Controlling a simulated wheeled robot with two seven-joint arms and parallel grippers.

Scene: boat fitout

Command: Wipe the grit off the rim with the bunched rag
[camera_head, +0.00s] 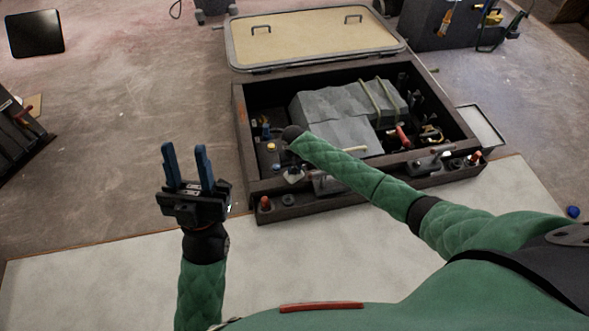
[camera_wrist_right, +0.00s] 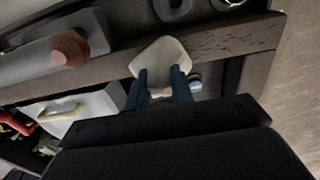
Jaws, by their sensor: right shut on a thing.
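The pale bunched rag (camera_wrist_right: 160,56) is held between the blue fingers of my right gripper (camera_wrist_right: 161,78); it also shows in the head view (camera_head: 292,177). The rag is over the brown rim (camera_wrist_right: 250,37), apparently against it. Dark specks of grit (camera_wrist_right: 215,43) lie on the rim to the right of the rag in the wrist view. In the head view, the rim is the near edge of the open locker (camera_head: 330,186), and my right wrist hides part of it. My left gripper (camera_head: 186,160) is open and empty, raised to the left of the locker.
A grey covered block (camera_head: 335,112) with straps and several small items fill the locker. The lidded hatch panel (camera_head: 310,38) lies behind it. A ledge with fittings (camera_head: 288,200) runs along the front. A tray (camera_head: 482,127) stands at right.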

